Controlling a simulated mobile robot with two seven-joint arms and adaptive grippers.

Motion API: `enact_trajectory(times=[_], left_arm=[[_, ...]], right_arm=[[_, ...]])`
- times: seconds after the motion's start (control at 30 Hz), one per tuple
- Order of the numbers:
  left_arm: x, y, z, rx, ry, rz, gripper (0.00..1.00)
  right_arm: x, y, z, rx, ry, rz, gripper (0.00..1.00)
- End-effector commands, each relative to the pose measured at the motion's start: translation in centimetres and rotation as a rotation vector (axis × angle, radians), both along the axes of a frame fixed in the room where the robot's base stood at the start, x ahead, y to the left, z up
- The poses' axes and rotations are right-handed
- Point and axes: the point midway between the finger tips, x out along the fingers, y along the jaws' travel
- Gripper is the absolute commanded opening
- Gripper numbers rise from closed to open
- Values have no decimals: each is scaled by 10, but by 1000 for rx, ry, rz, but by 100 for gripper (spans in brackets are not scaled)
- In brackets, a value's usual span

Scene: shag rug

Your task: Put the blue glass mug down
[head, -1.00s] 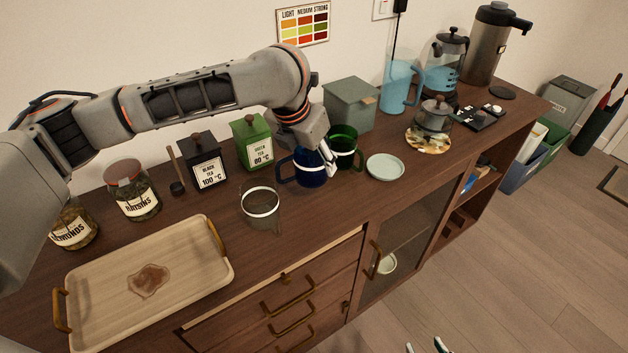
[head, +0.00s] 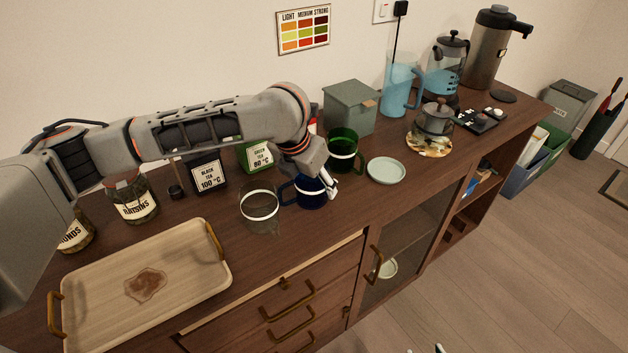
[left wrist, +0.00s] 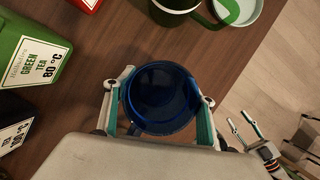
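The blue glass mug (head: 312,194) is upright at the middle of the wooden cabinet top, its handle to the left. In the left wrist view I look down into the mug (left wrist: 162,98). My left gripper (head: 328,186) has its fingers on opposite sides of the mug; both fingers (left wrist: 166,92) lie against its wall in the left wrist view. I cannot tell whether the mug's base touches the wood. My right gripper (left wrist: 243,124) is low, off the cabinet's front, with its fingertips apart and nothing between them.
A clear glass mug (head: 260,212) stands close left of the blue one. A green mug (head: 344,150) stands behind it, and a pale saucer (head: 385,170) to its right. Tea tins (head: 208,172) are behind. A tray (head: 190,285) lies left. Bare wood lies in front.

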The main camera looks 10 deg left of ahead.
Motion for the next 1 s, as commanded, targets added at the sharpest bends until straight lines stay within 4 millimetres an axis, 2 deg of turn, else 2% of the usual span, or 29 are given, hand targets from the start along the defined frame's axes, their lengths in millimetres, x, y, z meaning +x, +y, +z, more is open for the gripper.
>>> enact_trajectory(times=[0.33, 0.47, 1.0], left_arm=[[0, 0, 0, 0, 0, 0, 66], [-1, 1, 7, 0, -1, 0, 66], [-35, 15, 98, 1, -4, 0, 66]], right_arm=[[0, 0, 0, 0, 0, 0, 40], [0, 0, 1, 0, -1, 0, 40], [6, 1, 29, 2, -18, 0, 40]])
